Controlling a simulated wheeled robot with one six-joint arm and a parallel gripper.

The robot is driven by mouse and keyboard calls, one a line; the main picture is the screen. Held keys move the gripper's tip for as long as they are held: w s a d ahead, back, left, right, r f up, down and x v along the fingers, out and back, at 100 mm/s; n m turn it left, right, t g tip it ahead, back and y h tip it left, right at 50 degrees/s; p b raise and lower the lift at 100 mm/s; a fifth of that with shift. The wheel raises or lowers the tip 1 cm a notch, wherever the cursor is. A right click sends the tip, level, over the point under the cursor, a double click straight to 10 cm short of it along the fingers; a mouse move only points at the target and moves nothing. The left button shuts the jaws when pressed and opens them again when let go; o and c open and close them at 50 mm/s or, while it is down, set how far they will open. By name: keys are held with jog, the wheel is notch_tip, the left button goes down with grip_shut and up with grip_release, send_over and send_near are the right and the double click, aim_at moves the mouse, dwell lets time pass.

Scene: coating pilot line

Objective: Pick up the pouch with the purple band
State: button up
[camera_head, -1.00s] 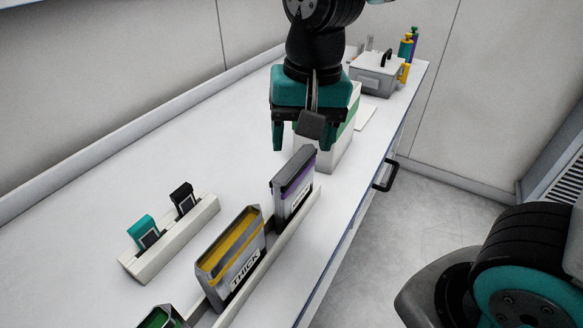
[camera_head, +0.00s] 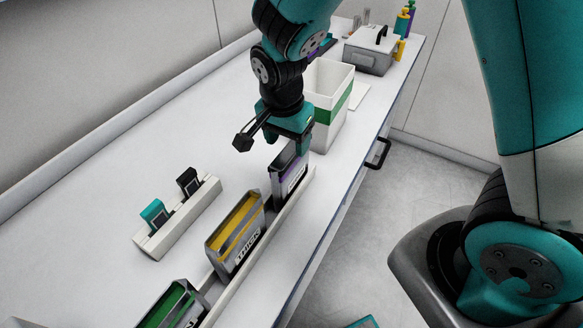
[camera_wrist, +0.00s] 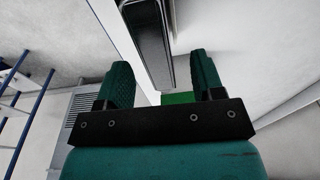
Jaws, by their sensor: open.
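The pouch with the purple band (camera_head: 289,184) stands upright in a long low rack near the table's front edge. It is grey, and its top is partly hidden by my gripper. My gripper (camera_head: 286,146) is just above it, fingers pointing down. In the wrist view, my gripper (camera_wrist: 163,70) has its two green fingers apart. A dark, narrow pouch top (camera_wrist: 151,45) shows between and beyond them, closer to the left finger. I cannot tell whether the fingers straddle it.
A yellow-banded pouch marked THICK (camera_head: 236,236) and a green-banded pouch (camera_head: 172,306) stand along the same rack. A small white holder (camera_head: 178,218) with two clips is to the left. A white bin with a green stripe (camera_head: 330,104) stands behind my gripper.

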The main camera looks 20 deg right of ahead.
aim_at(291, 149)
jog(key=shift+d+f+p, duration=0.25)
jog(key=shift+f+p, duration=0.3)
jog(key=shift+f, duration=0.8)
jog(key=shift+d+f+p, duration=0.25)
jog(key=shift+f+p, duration=0.25)
jog(key=shift+f, duration=0.8)
jog(key=shift+c, duration=0.4)
jog(key=c, duration=0.9)
